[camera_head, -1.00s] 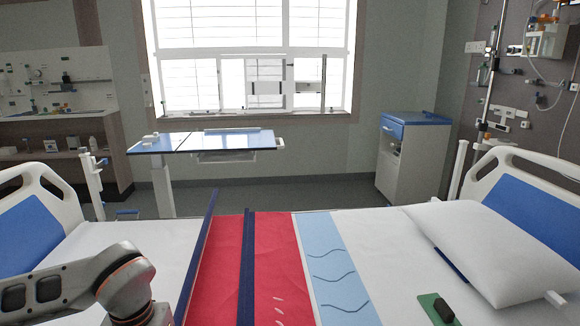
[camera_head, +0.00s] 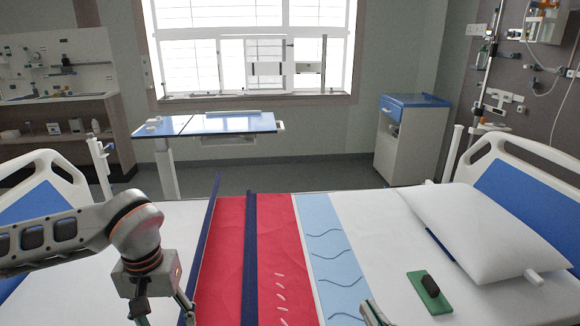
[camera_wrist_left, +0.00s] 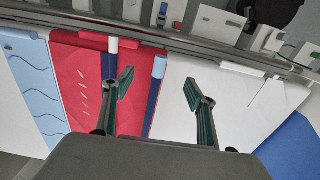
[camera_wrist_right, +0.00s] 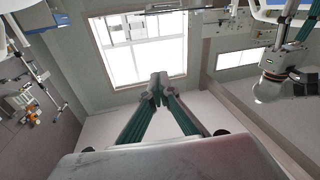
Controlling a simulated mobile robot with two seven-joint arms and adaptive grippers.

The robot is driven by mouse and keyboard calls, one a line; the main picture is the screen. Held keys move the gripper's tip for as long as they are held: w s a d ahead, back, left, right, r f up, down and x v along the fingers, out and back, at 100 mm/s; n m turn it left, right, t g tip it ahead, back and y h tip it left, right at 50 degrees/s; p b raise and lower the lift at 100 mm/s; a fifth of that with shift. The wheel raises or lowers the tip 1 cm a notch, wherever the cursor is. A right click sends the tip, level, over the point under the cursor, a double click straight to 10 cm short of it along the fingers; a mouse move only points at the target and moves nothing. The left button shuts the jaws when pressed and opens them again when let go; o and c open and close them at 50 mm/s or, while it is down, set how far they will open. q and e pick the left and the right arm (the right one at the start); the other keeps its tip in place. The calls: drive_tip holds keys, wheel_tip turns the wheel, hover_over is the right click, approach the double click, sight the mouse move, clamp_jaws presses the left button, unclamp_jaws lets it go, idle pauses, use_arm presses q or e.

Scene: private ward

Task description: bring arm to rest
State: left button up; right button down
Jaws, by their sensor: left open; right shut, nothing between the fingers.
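My left arm reaches in from the left over the bed in the head view. Its gripper (camera_head: 163,312) points down above the white sheet, left of the red strip. In the left wrist view the fingers (camera_wrist_left: 158,88) stand apart with nothing between them. My right gripper (camera_head: 375,314) shows only as a tip at the bottom edge of the head view, over the light blue strip. In the right wrist view its fingertips (camera_wrist_right: 158,86) meet, with nothing held. They point up toward the window side, and my left arm shows at the right of that view.
The bed has a red strip (camera_head: 222,262), a light blue strip (camera_head: 322,238) and a pillow (camera_head: 485,230). A green block with a black handle (camera_head: 430,290) lies at right. An overbed table (camera_head: 215,124) and a cabinet (camera_head: 412,145) stand behind.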

use_arm(q)
drive_tip(key=shift+r, duration=0.4)
drive_tip(key=shift+f, duration=0.1)
use_arm(e)
drive_tip(key=shift+r, duration=0.4)
